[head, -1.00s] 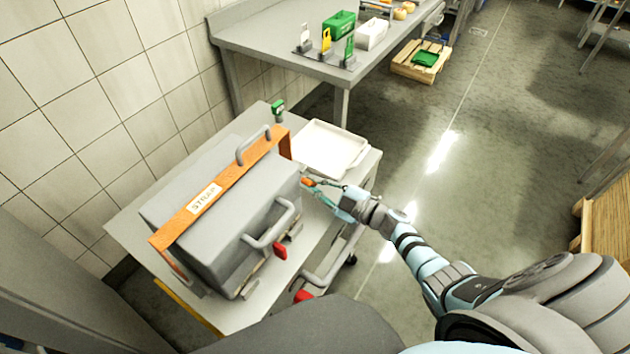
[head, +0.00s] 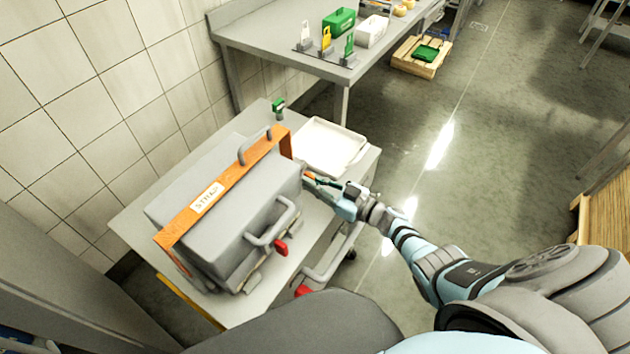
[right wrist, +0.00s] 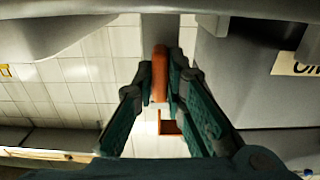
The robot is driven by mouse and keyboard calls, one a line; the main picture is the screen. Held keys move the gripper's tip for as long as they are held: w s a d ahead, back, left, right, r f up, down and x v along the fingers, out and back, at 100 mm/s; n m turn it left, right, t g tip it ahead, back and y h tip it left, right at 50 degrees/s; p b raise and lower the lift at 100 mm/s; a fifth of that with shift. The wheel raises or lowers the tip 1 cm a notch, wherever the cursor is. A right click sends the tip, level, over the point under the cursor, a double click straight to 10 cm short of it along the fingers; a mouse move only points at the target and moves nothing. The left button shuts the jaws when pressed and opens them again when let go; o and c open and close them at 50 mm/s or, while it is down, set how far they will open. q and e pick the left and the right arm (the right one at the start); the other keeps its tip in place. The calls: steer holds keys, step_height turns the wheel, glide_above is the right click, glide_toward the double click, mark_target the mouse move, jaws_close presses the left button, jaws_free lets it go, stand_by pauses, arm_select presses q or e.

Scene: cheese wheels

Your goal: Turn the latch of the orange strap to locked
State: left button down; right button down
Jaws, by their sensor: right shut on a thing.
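The orange strap (head: 226,185) runs over the top of a grey case (head: 235,215) on the trolley, with a white label reading STRAP. In the head view my right gripper (head: 310,178) is at the case's right end, beside the strap's far end. In the right wrist view the orange latch handle (right wrist: 159,75) stands between the fingers of the right gripper (right wrist: 161,95), which are shut on it. A lower orange piece (right wrist: 172,127) shows beyond it. The latch's base is mostly hidden in the head view. My left gripper is not in view.
The case has grey handles and a red tag (head: 281,247). A white tray (head: 328,146) lies on the trolley (head: 130,222) behind my right gripper. A steel table (head: 270,45) stands at the back with green and white boxes. Open floor lies to the right.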

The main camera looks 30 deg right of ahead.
stand_by(0.5)
steer(key=c, duration=1.6)
jaws_free()
steer(key=shift+c, duration=0.2)
steer(key=v, duration=1.2)
steer(key=shift+d, duration=0.1)
